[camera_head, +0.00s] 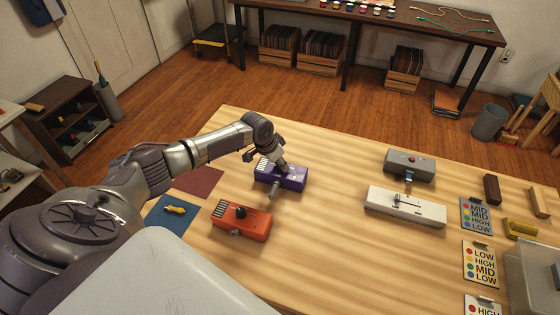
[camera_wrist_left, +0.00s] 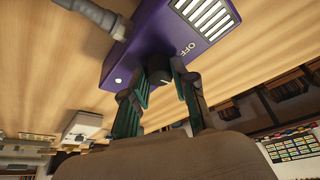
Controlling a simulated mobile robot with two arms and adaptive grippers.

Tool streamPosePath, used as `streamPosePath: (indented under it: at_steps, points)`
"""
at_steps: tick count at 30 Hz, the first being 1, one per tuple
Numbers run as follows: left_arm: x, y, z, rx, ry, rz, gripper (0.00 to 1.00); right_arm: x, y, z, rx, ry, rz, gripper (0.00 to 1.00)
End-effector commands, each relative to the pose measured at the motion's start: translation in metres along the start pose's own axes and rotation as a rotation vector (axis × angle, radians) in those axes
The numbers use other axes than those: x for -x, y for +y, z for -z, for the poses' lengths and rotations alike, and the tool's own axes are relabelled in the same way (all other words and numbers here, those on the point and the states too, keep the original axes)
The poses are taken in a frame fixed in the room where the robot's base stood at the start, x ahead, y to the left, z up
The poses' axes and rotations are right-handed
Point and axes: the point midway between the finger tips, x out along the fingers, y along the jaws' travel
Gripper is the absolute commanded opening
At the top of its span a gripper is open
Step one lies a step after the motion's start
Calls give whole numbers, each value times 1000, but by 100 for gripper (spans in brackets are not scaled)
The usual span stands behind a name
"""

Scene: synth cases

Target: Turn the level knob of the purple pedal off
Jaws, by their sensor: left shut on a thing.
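The purple pedal (camera_head: 292,183) lies on the wooden table, with a grey plug and cable end (camera_head: 273,187) at its near side. In the left wrist view the pedal (camera_wrist_left: 150,45) shows a white striped panel, the word OFF and a small pale light. My left gripper (camera_head: 282,168) is over the pedal's top. In the left wrist view my left gripper (camera_wrist_left: 165,78) has its fingers shut on both sides of a dark knob (camera_wrist_left: 180,68) close to the OFF label. The fingers hide much of the knob, and I cannot tell its exact setting. My right gripper is not in view.
An orange pedal (camera_head: 242,222) stands nearer on the table. A grey pedal (camera_head: 410,165) and a white slider box (camera_head: 405,207) are to the right. Label cards (camera_head: 479,263) line the right side. The table's middle is clear.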

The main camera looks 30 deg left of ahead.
Motion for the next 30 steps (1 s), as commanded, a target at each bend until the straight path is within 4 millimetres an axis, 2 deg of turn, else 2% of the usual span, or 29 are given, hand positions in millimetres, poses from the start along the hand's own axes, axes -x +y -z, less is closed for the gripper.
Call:
streamPosePath:
  at_steps: [1,15,21,30]
  points:
    - [3,2,1,21,-1,6,0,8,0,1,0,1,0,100]
    - [4,5,2,389,-3,156,0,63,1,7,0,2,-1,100]
    - [2,6,2,561,-4,228,0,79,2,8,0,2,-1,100]
    - [0,6,1,775,-4,318,0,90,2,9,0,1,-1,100]
